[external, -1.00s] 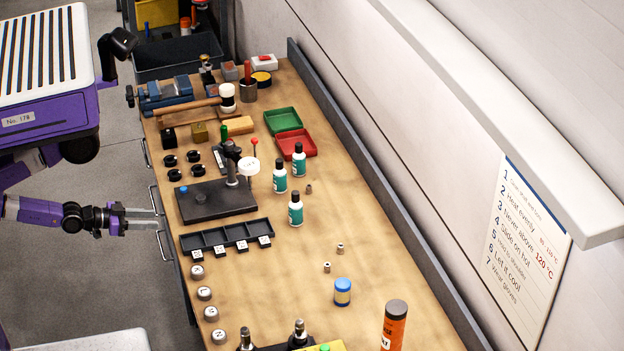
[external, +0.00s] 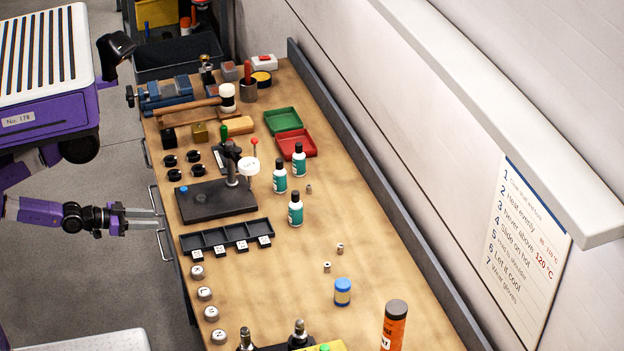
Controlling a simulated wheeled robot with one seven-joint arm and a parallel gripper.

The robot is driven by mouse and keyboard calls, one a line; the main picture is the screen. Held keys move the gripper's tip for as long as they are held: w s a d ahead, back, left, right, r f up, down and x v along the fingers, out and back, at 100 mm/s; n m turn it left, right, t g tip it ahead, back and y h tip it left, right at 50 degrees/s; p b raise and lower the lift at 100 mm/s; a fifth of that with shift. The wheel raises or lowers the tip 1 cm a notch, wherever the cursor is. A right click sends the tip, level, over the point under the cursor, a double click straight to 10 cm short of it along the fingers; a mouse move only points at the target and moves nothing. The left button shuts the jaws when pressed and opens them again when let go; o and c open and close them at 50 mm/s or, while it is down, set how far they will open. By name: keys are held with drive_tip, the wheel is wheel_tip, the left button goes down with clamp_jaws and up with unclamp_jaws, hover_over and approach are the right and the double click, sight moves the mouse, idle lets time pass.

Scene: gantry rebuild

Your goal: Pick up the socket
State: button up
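Several small metal pieces that look like sockets stand on the wooden bench. One socket-like piece (external: 340,248) is right of the bench's middle, a second (external: 327,267) stands just in front of it, and a third (external: 308,188) is farther back near the green-labelled bottles. They are too small to tell which is the socket. My gripper (external: 150,217) is off the bench's left edge, beside the drawer handles, far from these pieces. Its two fingers are apart, with nothing visible between them.
A dark press with a base plate (external: 207,207) and a black compartment tray (external: 212,238) stand between my gripper and the small pieces. Green-labelled bottles (external: 296,213), a blue-capped jar (external: 342,291) and an orange tube (external: 394,325) stand upright.

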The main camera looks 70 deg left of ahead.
sight(327, 271)
drive_tip(key=shift+o, duration=0.2)
